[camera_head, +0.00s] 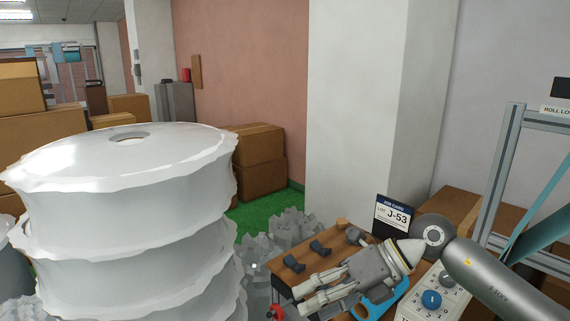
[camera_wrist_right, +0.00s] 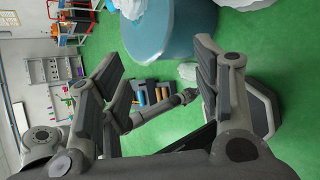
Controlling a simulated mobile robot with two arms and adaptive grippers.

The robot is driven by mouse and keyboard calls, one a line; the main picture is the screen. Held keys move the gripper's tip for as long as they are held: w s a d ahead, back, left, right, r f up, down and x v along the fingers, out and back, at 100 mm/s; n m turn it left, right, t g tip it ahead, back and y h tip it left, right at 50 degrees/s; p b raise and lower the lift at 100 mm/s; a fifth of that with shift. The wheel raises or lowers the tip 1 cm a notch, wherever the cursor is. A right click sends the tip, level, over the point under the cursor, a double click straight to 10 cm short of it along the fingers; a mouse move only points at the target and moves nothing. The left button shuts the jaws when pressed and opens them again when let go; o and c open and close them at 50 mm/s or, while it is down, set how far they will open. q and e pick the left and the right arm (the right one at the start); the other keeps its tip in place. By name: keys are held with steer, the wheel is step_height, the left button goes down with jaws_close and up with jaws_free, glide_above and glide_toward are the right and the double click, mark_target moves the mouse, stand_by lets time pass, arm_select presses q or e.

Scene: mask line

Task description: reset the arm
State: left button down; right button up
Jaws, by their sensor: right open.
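My right arm (camera_head: 490,280) comes in from the right in the head view, bent at a grey joint. Its gripper (camera_head: 303,297) points left over a small wooden-topped bench, with its two fingers apart and nothing seen between them. In the right wrist view the open gripper (camera_wrist_right: 158,62) shows two dark, padded fingers on either side with empty space between. Green floor and a blue round container (camera_wrist_right: 170,28) lie beyond them. My left gripper is not seen in the head view.
A stack of large white rolls (camera_head: 130,190) fills the left foreground. A wooden bench top (camera_head: 300,255) with small dark parts, a J-53 sign (camera_head: 393,216) and a dial panel (camera_head: 432,298) are close to the right gripper. A metal frame (camera_head: 500,170) stands at right. Cardboard boxes (camera_head: 258,160) stand behind.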

steer(key=s+a+r+m+t+y, duration=0.2)
steer(key=a+r+m+t+y, duration=0.5)
steer(key=r+y, duration=0.3)
steer(key=w+d+f+m+t+h, duration=0.3)
steer(key=d+m+t+h, duration=0.3)
steer(key=m, duration=0.5)
steer(key=w+d+f+m+t+h, duration=0.3)
steer(key=d+m+t+h, duration=0.3)
steer(key=m, duration=0.4)
steer(key=s+d+f+m+g+h, duration=0.1)
steer(key=d+f+m+h, duration=0.25)
steer(key=f, duration=0.25)
steer(key=s+d+f+m+g+h, duration=0.2)
steer(key=f+m+h, duration=0.2)
steer(key=f, duration=0.3)
steer(key=s+d+f+m+g, duration=0.2)
steer(key=s+f+g, duration=0.4)
steer(key=s+f, duration=0.45)
steer(key=s+d+f+m+g, duration=0.2)
steer(key=s+f+g, duration=0.5)
steer(key=s, duration=0.7)
step_height(320, 180, down, 29)
steer(key=s, duration=0.3)
steer(key=s+d+f+g+h, duration=0.1)
steer(key=s+d+f+g, duration=0.1)
steer(key=s+f, duration=1.2)
steer(key=shift+s+d+f, duration=0.2)
steer(key=shift+s+d, duration=0.3)
steer(key=shift+s, duration=0.4)
